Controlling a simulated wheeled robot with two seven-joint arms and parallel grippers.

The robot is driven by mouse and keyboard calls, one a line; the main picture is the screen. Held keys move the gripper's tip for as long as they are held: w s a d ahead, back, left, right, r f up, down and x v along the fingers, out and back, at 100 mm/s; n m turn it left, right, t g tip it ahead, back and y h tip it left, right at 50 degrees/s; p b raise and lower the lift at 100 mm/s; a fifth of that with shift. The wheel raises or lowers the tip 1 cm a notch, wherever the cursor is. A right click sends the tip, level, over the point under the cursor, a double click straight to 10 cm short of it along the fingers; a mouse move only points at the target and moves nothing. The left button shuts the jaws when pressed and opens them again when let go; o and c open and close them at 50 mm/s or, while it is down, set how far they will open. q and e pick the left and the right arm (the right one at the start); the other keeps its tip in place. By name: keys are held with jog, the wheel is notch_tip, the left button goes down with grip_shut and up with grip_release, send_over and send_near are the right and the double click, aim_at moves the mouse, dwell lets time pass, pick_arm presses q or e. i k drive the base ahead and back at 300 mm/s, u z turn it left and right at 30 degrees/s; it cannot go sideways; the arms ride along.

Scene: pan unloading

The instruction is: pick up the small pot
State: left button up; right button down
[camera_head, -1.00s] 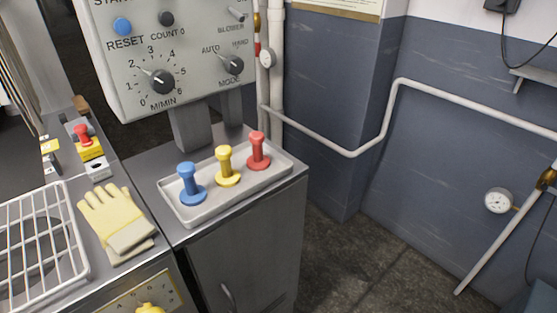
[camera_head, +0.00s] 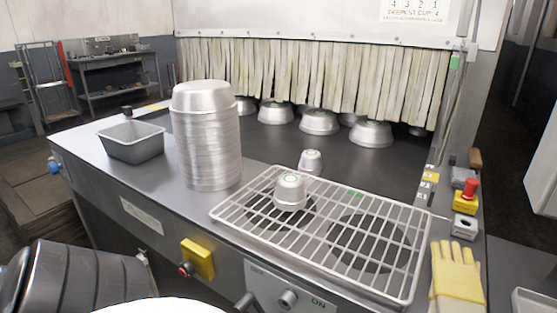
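A small silver pot (camera_head: 290,193) stands upside down on the left part of a white wire rack (camera_head: 412,285). A second small pot (camera_head: 312,160) stands upside down just behind the rack, on the dark belt (camera_head: 270,150).
A tall stack of nested silver pans (camera_head: 210,140) stands left of the rack, beside a grey tin (camera_head: 133,142). Larger pots (camera_head: 319,122) sit near a strip curtain (camera_head: 310,75). Yellow gloves (camera_head: 457,270) and a red button (camera_head: 470,186) are at the right.

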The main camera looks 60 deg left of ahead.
aim_at(311, 164)
jog(key=u, duration=1.6)
